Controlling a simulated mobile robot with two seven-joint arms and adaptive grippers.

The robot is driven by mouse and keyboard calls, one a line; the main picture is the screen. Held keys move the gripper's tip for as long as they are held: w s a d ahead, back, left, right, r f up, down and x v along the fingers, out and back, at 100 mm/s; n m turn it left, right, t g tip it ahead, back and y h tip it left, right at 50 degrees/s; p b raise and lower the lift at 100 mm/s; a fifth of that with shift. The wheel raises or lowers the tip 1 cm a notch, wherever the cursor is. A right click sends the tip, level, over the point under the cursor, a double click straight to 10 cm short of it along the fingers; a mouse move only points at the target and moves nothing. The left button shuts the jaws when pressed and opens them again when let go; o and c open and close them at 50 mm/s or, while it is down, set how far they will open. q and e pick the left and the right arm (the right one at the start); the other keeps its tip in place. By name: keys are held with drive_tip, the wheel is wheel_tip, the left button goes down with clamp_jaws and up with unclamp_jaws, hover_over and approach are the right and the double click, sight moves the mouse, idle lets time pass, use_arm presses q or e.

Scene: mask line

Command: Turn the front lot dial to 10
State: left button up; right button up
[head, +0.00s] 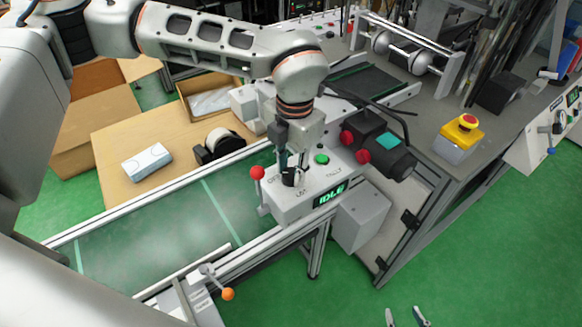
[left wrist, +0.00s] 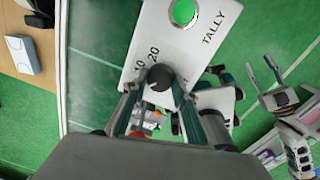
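The front lot dial is a black knob (head: 290,179) on the white control box (head: 290,208). In the left wrist view the dial (left wrist: 160,77) sits by the printed marks 10 and 20; I cannot tell its exact pointer setting. My left gripper (head: 291,168) points down at the dial. In the left wrist view its fingers (left wrist: 156,92) stand apart on both sides of the knob, and contact is not clear. My right gripper (head: 405,316) is open and empty over the floor at the bottom; it also shows in the left wrist view (left wrist: 262,72).
The box carries a green button (head: 321,159), an IDLE display (head: 331,195) and a red-knobbed lever (head: 257,173) close by my left gripper. A conveyor (head: 160,235) runs left. A yellow emergency-stop box (head: 460,135) stands right. Green floor is free at front right.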

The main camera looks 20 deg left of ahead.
use_arm(q)
drive_tip(key=shift+c, duration=0.3)
drive_tip(key=m, duration=0.3)
drive_tip(key=shift+r+p, duration=0.1)
drive_tip(key=shift+p, duration=0.25)
drive_tip(key=m+p, duration=0.1)
drive_tip(key=m, duration=0.5)
drive_tip(key=shift+m, duration=0.4)
drive_tip(key=o, duration=1.1)
